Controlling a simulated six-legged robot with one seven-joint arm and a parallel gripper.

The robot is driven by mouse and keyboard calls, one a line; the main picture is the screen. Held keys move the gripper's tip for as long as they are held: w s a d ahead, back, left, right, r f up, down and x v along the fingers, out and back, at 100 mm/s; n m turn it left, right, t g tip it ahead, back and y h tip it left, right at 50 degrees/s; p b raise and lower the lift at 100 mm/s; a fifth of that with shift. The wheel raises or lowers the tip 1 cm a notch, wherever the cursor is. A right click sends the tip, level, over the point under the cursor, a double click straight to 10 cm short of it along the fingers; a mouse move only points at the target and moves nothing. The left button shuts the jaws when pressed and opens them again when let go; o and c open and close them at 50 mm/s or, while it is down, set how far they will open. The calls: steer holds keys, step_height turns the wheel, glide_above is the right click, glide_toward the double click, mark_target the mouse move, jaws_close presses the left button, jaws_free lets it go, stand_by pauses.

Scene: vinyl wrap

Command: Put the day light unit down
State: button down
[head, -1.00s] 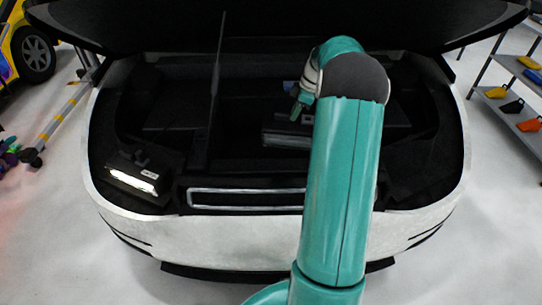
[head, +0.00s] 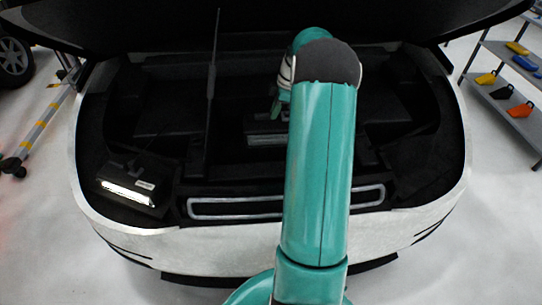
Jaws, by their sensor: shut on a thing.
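A day light unit (head: 268,139), a dark box with a pale grey front strip, is below my gripper (head: 276,110) in the open front bay of the car. My gripper is shut on this unit. My own arm covers the unit's right part and much of the grip. I cannot tell whether the unit touches the bay floor. A second light unit (head: 127,191), with its strip glowing white, sits in the left front corner of the bay, apart from my gripper.
The white front bumper (head: 240,238) and a silver-framed grille (head: 235,207) edge the bay. A thin upright rod (head: 213,80) stands left of my gripper. The raised dark hood (head: 150,30) hangs above. A shelf (head: 500,85) with coloured items is at right.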

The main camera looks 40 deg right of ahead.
steer(key=shift+w+d+f, duration=0.2)
steer(key=shift+w+f, duration=0.05)
steer(key=shift+w, duration=0.25)
steer(key=shift+w+a+f, duration=0.2)
steer(key=shift+f, duration=0.05)
step_height(320, 180, down, 23)
steer(key=shift+f, duration=0.15)
steer(key=shift+s, duration=0.1)
steer(key=c, duration=1.8)
jaws_free()
steer(key=shift+s+f, duration=0.1)
steer(key=shift+f, duration=0.1)
steer(key=shift+c, duration=0.2)
steer(key=o, duration=0.4)
steer(key=shift+o, duration=0.2)
steer(key=shift+r, duration=0.1)
